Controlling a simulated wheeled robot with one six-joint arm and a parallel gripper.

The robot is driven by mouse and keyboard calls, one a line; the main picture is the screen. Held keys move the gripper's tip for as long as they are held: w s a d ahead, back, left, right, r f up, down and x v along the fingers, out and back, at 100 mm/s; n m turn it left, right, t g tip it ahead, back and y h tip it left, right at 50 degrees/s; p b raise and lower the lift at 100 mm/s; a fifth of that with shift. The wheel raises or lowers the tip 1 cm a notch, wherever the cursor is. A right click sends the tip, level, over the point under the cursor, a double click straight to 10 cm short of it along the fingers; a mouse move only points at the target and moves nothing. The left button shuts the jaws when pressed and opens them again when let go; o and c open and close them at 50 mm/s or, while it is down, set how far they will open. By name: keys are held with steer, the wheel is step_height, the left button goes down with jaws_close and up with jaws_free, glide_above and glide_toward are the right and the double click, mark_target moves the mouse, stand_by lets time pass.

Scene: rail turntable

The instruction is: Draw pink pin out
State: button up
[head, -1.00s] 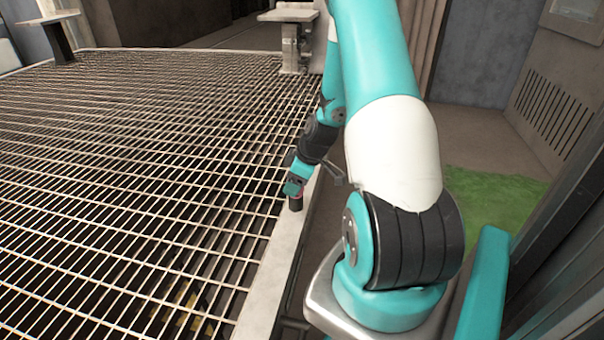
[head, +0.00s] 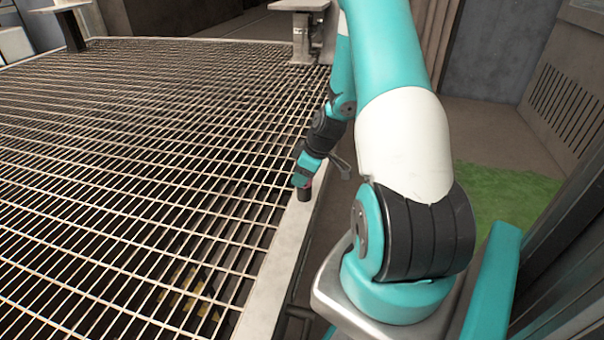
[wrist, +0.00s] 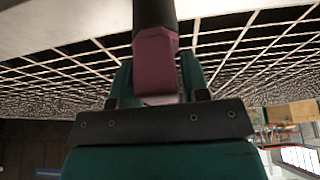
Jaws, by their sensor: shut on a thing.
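The pink pin (wrist: 156,82) shows in the wrist view as a faceted pink head, with a black cylindrical part (wrist: 153,14) in line with it. My gripper (wrist: 157,62) has its two teal fingers on either side of the pink head and is shut on it. In the head view my gripper (head: 306,176) points down at the pale edge beam of the grating. The black cylinder (head: 304,194) shows just under it at the beam, and only a trace of pink is visible. I cannot tell how deep the pin sits.
A wide metal grating (head: 150,150) fills the left, bordered by the pale beam (head: 275,265). A grey stand (head: 303,35) is at the far end of the beam. A dark post with a flat top (head: 70,28) is at the far left. Green ground (head: 505,190) lies right.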

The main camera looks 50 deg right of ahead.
steer(key=shift+r+p, duration=0.7)
stand_by(0.3)
steer(key=shift+r+p, duration=2.6)
steer(key=shift+r, duration=0.4)
steer(key=shift+r+p, duration=2.1)
steer(key=shift+r, duration=0.4)
